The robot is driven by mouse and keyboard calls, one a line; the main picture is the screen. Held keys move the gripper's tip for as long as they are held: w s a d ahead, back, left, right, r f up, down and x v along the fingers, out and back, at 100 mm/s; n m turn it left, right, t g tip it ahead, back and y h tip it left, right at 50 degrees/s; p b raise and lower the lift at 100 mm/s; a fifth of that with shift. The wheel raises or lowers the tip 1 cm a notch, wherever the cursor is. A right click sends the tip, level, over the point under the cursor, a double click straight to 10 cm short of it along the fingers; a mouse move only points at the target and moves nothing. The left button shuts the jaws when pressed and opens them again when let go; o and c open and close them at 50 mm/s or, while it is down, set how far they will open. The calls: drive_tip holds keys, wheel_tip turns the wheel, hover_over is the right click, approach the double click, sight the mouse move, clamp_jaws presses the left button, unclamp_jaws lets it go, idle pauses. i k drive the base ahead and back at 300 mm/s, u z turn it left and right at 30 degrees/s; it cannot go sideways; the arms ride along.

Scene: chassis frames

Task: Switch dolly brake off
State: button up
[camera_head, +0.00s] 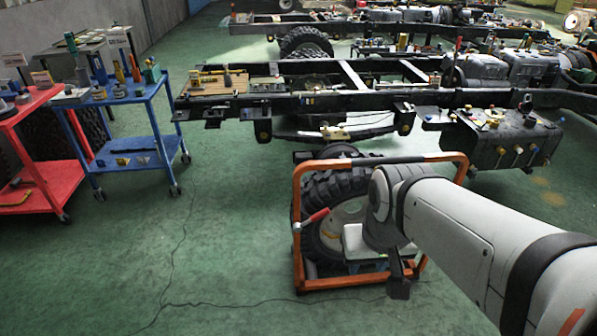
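The dolly is an orange tubular frame (297,245) standing on the green floor at lower centre, with a large black tyre (325,190) inside it. A lever with a red grip (317,215) sits on the frame's left upright and slants up to the right; it looks like the brake lever. My grey arm comes in from the lower right and covers the dolly's right side. My gripper (400,284) is a dark shape pointing down near the dolly's lower right, apart from the lever and to its right. Its fingers are too dark and small to tell open from shut.
A blue cart (130,95) and a red cart (40,195), both with tools, stand at left. A long black truck chassis (350,100) runs behind the dolly, with a dark tank (500,140) at right. The floor left of the dolly is clear.

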sight(297, 226)
drive_tip(key=u, duration=0.05)
drive_tip(key=i, duration=1.35)
drive_tip(key=u, duration=0.1)
drive_tip(key=k, duration=0.5)
drive_tip(key=z, duration=0.8)
drive_tip(key=i, duration=0.5)
drive_tip(key=z, duration=0.45)
drive_tip(key=k, duration=0.35)
drive_tip(key=z, duration=0.35)
